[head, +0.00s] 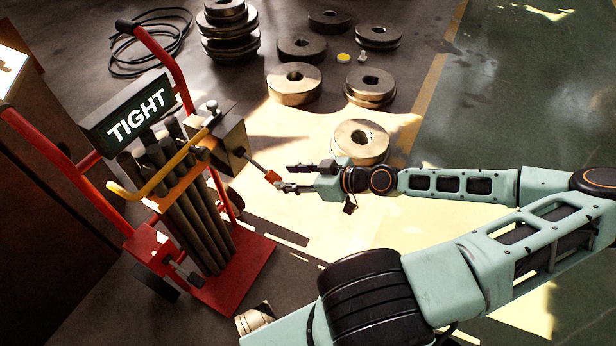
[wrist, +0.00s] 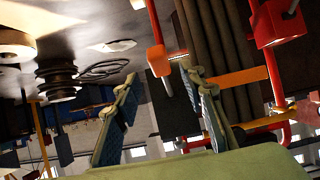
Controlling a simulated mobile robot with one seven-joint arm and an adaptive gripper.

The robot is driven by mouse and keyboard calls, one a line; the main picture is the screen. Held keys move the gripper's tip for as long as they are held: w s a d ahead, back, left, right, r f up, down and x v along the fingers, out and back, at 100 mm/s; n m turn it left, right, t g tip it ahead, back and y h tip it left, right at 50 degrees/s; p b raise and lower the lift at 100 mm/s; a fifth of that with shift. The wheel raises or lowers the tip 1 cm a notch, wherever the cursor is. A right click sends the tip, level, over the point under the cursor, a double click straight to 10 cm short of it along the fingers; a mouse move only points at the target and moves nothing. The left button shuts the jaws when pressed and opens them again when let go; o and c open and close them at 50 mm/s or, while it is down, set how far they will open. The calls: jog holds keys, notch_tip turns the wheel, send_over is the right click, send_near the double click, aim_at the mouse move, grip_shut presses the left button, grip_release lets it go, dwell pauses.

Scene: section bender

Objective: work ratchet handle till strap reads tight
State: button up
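The sign (head: 140,112) on the red hand cart (head: 232,278) is lit and reads TIGHT. An orange strap (head: 178,188) runs across a bundle of dark bars (head: 190,222) standing on the cart. The ratchet handle is a thin metal rod with an orange-red grip (head: 272,177), sticking out from a box (head: 228,140) on the cart's right side. My gripper (head: 284,177) is open and empty, its fingertips close to the grip. In the wrist view the grip (wrist: 158,60) appears just beyond the gap between the fingertips (wrist: 160,78). I cannot tell whether they touch it.
Several round steel dies (head: 294,84) lie on the floor behind my gripper, one (head: 362,141) close to my wrist. A coiled cable (head: 150,45) lies at the back left. A dark cabinet (head: 50,220) stands left of the cart. The green floor (head: 500,100) at the right is mostly clear.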

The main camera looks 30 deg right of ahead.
jog(key=v, duration=0.6)
jog(key=shift+s, duration=0.15)
dwell(0.3)
